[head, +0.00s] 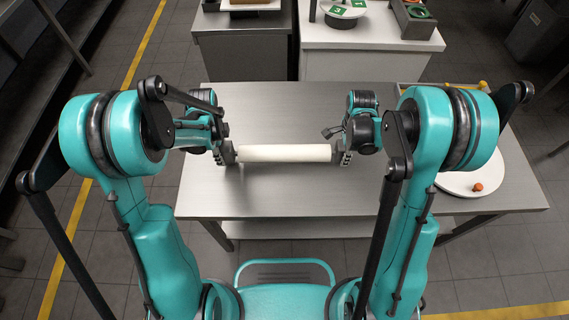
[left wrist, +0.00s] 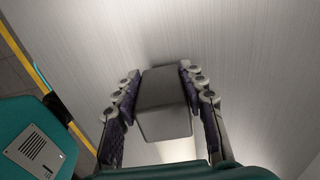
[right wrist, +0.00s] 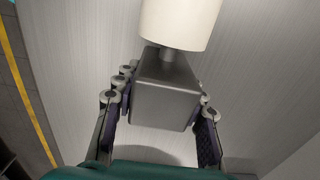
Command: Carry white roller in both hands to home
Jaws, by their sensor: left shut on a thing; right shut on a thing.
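The white roller (head: 284,153) lies level, left to right, over the steel table, with a grey block-shaped handle at each end. My left gripper (head: 227,153) is shut on its left handle, and that grey block (left wrist: 165,103) sits between the fingers in the left wrist view. My right gripper (head: 342,152) is shut on its right handle. In the right wrist view the white roller (right wrist: 180,22) shows at the top, beyond the grey block (right wrist: 163,92) between the fingers. I cannot tell how far the roller is above the table. No marked home place is clear.
The steel table (head: 270,195) is bare in front of and behind the roller. A round white board (head: 456,184) with a small orange piece (head: 478,187) is at the right, partly behind my right arm. Counters with a white turntable (head: 343,12) and a grey box (head: 417,22) stand beyond.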

